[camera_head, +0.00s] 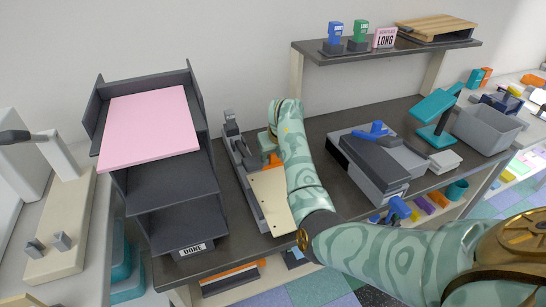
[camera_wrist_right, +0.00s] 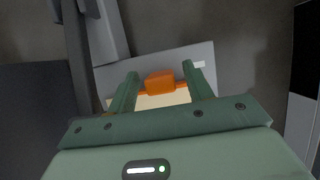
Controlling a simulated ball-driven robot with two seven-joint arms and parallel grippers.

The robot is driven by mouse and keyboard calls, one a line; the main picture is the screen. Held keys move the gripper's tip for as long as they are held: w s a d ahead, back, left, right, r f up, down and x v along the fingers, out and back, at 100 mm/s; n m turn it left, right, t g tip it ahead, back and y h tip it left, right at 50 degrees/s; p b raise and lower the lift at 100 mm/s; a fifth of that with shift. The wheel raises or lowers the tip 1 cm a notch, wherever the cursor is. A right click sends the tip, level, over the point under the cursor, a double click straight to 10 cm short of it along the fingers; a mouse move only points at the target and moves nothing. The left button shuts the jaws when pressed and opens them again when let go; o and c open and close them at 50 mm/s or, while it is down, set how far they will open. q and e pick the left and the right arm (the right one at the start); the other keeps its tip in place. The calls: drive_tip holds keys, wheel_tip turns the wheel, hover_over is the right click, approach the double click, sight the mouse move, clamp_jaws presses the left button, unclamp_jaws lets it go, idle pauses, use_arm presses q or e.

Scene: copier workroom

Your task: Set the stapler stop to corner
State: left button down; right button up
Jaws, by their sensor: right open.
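The stapler (camera_head: 233,130) is a long grey device on the dark bench, left of my right arm. Its stop shows as an orange block (camera_wrist_right: 160,83) on an orange strip in the wrist view; a bit of orange (camera_head: 274,160) also shows in the head view. A cream sheet (camera_head: 270,198) lies on the stapler's bed, with its far edge at the strip. My right gripper (camera_wrist_right: 160,70) is open, with one finger on each side of the orange block and visible gaps between. My forearm hides part of this in the head view. My left gripper is not in view.
A dark shelf unit (camera_head: 180,175) with pink paper (camera_head: 150,128) and a DONE label stands at left. A grey machine with a blue handle (camera_head: 372,165) stands right of my arm. A raised shelf (camera_head: 400,48) is behind; a grey bin (camera_head: 488,128) is at right.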

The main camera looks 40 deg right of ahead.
clamp_jaws()
drive_tip(key=shift+s+p, duration=0.1)
drive_tip(key=shift+p, duration=0.3)
unclamp_jaws()
